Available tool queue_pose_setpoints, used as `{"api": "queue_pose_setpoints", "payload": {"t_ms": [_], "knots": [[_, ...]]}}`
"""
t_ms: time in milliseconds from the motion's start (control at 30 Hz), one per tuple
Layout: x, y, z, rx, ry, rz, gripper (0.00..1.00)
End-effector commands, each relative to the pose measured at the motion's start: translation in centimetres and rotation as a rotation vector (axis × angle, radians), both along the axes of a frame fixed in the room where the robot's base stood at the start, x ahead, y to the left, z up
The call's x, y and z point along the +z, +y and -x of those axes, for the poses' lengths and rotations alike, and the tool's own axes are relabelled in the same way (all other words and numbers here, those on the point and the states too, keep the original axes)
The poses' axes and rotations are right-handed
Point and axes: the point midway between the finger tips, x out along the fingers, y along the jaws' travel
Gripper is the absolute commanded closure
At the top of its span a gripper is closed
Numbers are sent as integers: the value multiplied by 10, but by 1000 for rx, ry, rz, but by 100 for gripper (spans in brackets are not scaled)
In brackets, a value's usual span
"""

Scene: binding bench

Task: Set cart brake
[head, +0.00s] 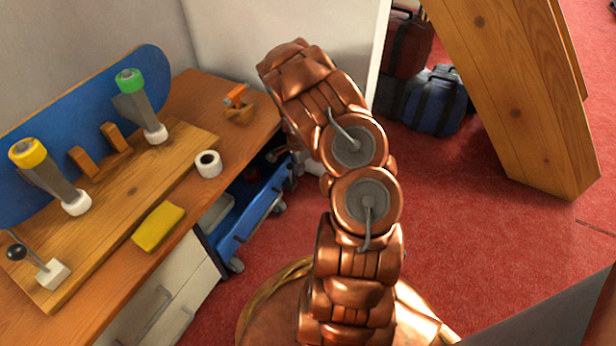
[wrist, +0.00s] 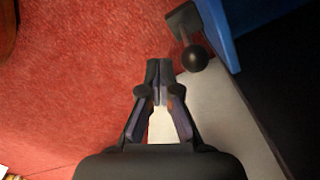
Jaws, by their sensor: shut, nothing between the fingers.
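The cart (head: 240,228) is a blue wheeled unit partly under the bench's right end in the head view. In the wrist view, its blue body (wrist: 262,14) fills the top right corner. A dark lever with a round black knob (wrist: 195,58) sticks out beside the blue edge; it looks like the brake handle. My gripper (wrist: 158,68) is shut and empty, its fingertips together just left of the knob, with a small gap between them in the picture. I cannot tell the height difference.
White drawers (head: 160,305) stand below. Bags (head: 436,102) and a wooden frame (head: 520,90) are beyond open red carpet (head: 470,230).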

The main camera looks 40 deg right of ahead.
Motion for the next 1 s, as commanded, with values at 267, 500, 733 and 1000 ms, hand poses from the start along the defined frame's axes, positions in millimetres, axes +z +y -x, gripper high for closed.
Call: {"api": "queue_pose_setpoints", "payload": {"t_ms": [267,500,733,1000], "knots": [[2,-4,19,0,4,-3,100],[2,-8,30,0,0,0,100],[4,-9,31,2,0,1,100],[24,-9,31,3,1,1,100]]}}
